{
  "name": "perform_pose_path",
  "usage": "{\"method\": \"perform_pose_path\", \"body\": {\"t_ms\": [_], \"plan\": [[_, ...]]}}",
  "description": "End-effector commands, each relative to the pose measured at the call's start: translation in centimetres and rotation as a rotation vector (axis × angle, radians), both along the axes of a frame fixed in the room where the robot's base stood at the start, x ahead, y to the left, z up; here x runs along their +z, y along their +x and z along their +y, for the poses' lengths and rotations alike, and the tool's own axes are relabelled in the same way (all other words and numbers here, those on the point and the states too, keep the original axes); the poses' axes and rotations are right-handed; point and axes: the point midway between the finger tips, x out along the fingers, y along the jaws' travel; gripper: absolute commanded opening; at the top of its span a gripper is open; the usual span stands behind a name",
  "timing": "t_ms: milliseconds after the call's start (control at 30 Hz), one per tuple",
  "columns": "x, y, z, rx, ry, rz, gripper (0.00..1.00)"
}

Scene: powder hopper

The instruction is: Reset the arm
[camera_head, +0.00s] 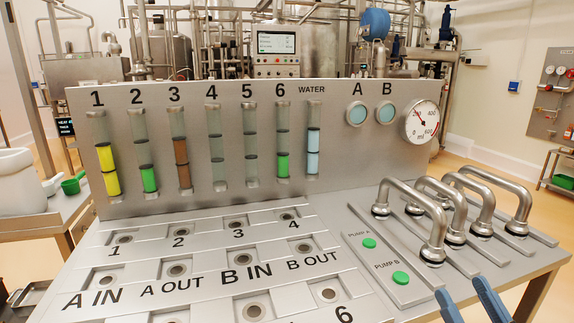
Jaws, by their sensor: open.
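My gripper (458,287) shows at the bottom right edge as two blue fingers, spread apart with nothing between them. The fingers overlap the front right part of the metal table (543,262) in the picture; whether they touch it I cannot tell. The rest of my arm is out of view. Several bent metal pipes (484,204) stand on the table just above the fingers in the picture. A pump panel (384,268) with two green buttons, PUMP A and PUMP B, is left of the fingers.
An upright panel (330,150) holds several numbered tubes with coloured contents, a WATER tube, lights A and B and a round gauge (420,122). Labelled ports (177,270) fill the table's left. A white container (20,182) and green scoop (73,184) are at far left.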

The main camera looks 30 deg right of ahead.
Motion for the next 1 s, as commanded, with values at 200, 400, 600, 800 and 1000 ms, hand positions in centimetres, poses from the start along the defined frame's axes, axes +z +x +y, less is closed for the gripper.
{"method": "perform_pose_path", "body": {"t_ms": [200,400,600,800,1000], "plan": [[-4.8,-5.0,7.2,0.114,0.05,0.25,0.64],[-7.4,-10.3,13.4,0.196,0.125,0.463,0.64],[-8.3,-15.4,18.5,0.252,0.213,0.65,0.64],[-8.1,-18.0,21.0,0.274,0.268,0.747,0.64],[-8.1,-18.0,21.0,0.274,0.268,0.747,0.64]]}}
